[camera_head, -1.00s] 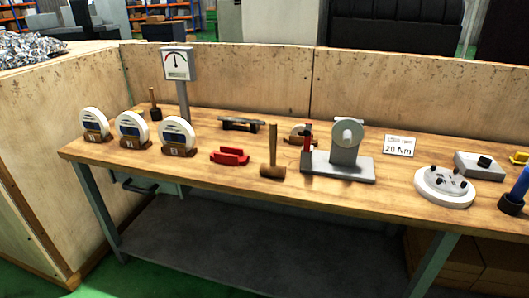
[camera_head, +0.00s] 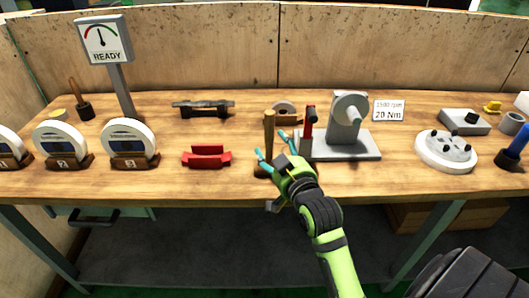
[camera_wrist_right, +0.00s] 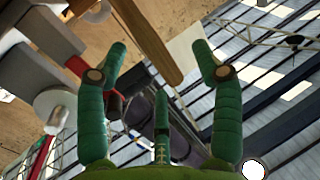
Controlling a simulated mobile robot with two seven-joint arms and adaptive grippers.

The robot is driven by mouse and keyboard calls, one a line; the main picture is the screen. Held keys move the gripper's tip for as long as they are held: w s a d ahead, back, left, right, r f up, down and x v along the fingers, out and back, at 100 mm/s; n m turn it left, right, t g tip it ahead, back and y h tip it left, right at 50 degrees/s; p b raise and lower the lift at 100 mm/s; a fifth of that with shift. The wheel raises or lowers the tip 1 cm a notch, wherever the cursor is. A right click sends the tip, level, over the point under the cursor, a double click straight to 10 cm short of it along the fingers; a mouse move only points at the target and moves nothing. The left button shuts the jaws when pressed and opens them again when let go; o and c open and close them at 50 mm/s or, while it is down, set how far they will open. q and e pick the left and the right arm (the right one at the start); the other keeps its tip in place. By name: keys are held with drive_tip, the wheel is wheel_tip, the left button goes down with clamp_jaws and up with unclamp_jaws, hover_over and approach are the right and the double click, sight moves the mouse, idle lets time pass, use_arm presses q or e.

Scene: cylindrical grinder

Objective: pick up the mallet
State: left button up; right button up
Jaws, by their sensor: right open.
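The mallet (camera_head: 269,128) stands upright on the workbench, its wooden handle pointing up. My right gripper (camera_head: 274,148) is in front of it, with its green fingers spread on either side of the lower handle. In the right wrist view the wooden handle (camera_wrist_right: 150,40) reaches between the open fingers of my right gripper (camera_wrist_right: 163,55). I cannot tell whether any finger touches it. My left gripper is not in view.
A grey machine with a red lever (camera_head: 346,125) stands close right of the mallet. A red holder (camera_head: 206,157) lies to the left. A black fixture (camera_head: 203,108) is behind it. A white round plate (camera_head: 446,150) is at right.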

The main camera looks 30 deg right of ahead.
sight(274, 124)
drive_tip(key=r, duration=0.1)
drive_tip(key=d, duration=0.1)
drive_tip(key=r, duration=0.1)
drive_tip(key=shift+w+d+r+t+h, duration=0.15)
drive_tip(key=shift+w+r+t+h, duration=0.15)
drive_tip(key=shift+w+h, duration=0.1)
drive_tip(key=x, duration=0.1)
drive_tip(key=p+x, duration=0.1)
drive_tip(key=x, duration=0.1)
drive_tip(key=p+x, duration=0.1)
drive_tip(key=x, duration=0.1)
drive_tip(key=shift+w+d+r, duration=0.1)
drive_tip(key=shift+d+r, duration=0.2)
drive_tip(key=shift+d, duration=0.1)
drive_tip(key=shift+w+f, duration=0.1)
drive_tip(key=shift+w, duration=0.4)
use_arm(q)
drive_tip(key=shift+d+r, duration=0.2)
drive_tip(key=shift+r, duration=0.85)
use_arm(e)
clamp_jaws()
